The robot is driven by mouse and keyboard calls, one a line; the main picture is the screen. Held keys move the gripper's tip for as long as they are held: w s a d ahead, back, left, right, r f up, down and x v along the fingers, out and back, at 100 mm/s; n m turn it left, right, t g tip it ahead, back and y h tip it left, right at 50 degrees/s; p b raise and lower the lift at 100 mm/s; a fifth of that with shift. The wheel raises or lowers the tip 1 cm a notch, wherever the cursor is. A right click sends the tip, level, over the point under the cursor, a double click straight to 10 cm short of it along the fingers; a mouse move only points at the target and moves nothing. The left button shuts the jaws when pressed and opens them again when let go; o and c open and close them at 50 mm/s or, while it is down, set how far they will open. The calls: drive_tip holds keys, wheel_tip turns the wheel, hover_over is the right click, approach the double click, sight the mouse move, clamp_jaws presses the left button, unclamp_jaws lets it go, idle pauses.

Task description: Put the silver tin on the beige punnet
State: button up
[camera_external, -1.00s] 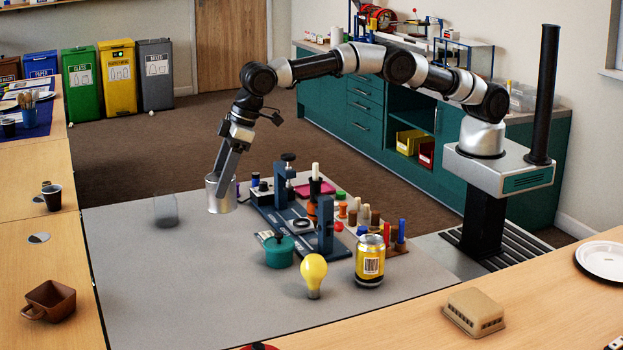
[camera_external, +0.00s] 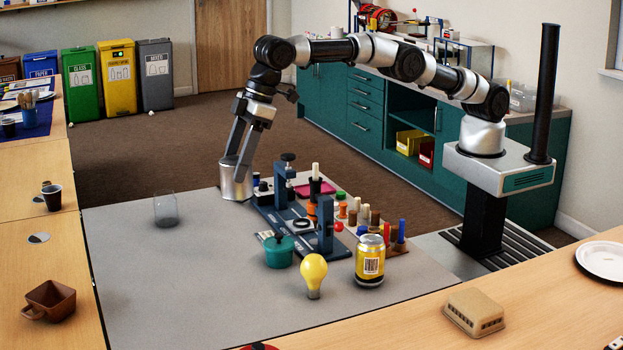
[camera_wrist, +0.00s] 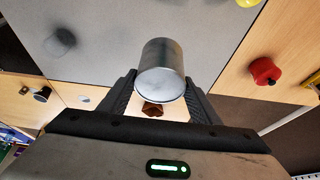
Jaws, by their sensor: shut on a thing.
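The silver tin (camera_external: 235,184) is between the fingers of my gripper (camera_external: 238,160), near the far edge of the grey mat in the external view. In the wrist view the silver tin (camera_wrist: 161,68) sits between the two dark fingers of my gripper (camera_wrist: 160,88), which is shut on it. I cannot tell how high the tin is above the surface. The beige punnet (camera_external: 473,311) stands on the wooden table at the front right, far from my gripper. It has a row of slots in its side.
Between them stand a blue clamp fixture (camera_external: 326,228), a teal pot (camera_external: 279,250), a yellow bulb (camera_external: 313,271) and a yellow can (camera_external: 370,261). A clear glass (camera_external: 166,210) is at the left of the grey mat (camera_external: 190,290). A white plate (camera_external: 604,260) lies beyond the punnet.

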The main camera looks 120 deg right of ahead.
drive_tip(key=s+a+n+y, duration=0.1)
drive_tip(key=s+a+n, duration=0.3)
drive_tip(key=a, duration=1)
drive_tip(key=n+g+y+p, duration=0.2)
drive_tip(key=n+y, duration=0.1)
drive_tip(key=n, duration=0.5)
hover_over(477, 302)
drive_tip(key=shift+f+b, duration=0.95)
drive_tip(key=shift+f, duration=6.75)
